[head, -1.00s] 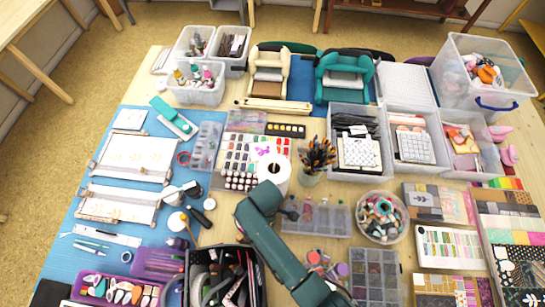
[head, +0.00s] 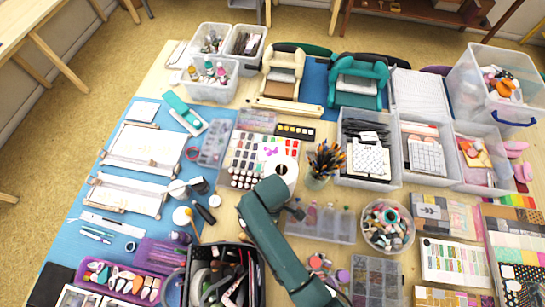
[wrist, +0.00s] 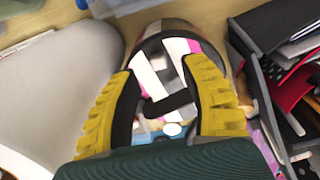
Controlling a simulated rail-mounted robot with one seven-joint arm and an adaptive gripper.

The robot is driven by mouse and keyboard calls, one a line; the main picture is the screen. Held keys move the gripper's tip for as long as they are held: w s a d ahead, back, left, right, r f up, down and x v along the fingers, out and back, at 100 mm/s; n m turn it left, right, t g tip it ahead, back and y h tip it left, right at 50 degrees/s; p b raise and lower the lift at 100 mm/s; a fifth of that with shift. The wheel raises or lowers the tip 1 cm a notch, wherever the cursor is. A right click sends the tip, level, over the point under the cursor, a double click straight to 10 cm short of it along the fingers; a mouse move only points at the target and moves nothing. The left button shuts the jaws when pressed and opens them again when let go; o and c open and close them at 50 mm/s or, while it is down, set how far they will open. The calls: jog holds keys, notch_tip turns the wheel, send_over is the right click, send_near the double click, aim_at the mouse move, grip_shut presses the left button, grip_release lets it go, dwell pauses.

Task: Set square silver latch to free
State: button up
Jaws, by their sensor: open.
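I cannot make out a square silver latch in either view. In the wrist view my gripper (wrist: 160,85) is open, its two yellow fingers spread with dark pads inside. Between and beyond the fingers shows a dark-rimmed round shape with white, grey and pink patches; I cannot tell what it is or whether the fingers touch it. In the head view my green arm reaches in from the bottom over the table's middle; its fingers cannot be made out there.
The table is crowded.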

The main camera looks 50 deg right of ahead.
notch_tip(320, 180, up, 8)
jog(key=shift+r, duration=0.2)
dwell(0.5)
